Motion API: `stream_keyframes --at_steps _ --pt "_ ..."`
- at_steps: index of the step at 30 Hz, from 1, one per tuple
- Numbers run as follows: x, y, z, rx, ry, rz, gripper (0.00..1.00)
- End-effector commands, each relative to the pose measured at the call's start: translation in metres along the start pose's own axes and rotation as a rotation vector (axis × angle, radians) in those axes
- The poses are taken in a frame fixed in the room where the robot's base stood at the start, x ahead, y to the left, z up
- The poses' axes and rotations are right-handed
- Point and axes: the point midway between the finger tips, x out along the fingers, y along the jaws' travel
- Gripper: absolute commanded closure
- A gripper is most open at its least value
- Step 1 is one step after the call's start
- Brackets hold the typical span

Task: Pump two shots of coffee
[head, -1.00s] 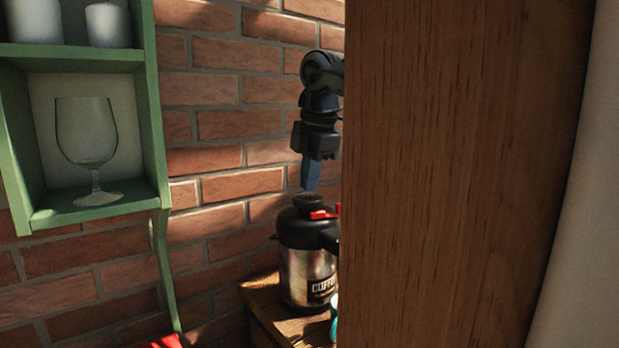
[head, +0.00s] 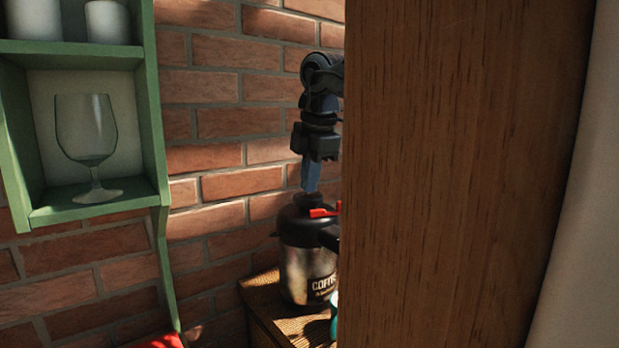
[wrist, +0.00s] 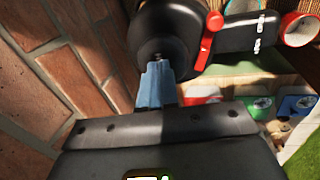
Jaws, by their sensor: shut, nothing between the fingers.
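The coffee pump pot (head: 308,270) stands on a wooden surface, with a steel body, a partly visible coffee label and a black lid. A red lever (head: 324,212) lies on the lid; it also shows in the wrist view (wrist: 208,42). The black pump knob (head: 306,202) is at the top of the lid. My gripper (head: 310,188) is shut and empty, pointing down, its blue fingertips at the knob. In the wrist view the fingertips (wrist: 157,72) overlap the black top (wrist: 165,30); whether they press on it I cannot tell. The pot's right side is hidden in the head view.
A large wooden panel (head: 450,180) blocks the right half of the head view. A brick wall (head: 220,130) is close behind. A green shelf (head: 150,120) with a glass (head: 86,130) hangs at left. A red-rimmed cylinder (wrist: 298,30) lies right of the pot in the wrist view.

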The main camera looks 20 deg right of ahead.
Motion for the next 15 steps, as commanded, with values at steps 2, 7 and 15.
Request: stream_keyframes --at_steps 2,7,15 --pt "0.003 -0.001 0.000 0.000 0.000 0.000 1.00" --pt "0.006 -0.002 0.000 0.000 0.000 0.000 1.00" --pt "0.013 -0.003 0.000 0.000 0.000 -0.001 1.00"
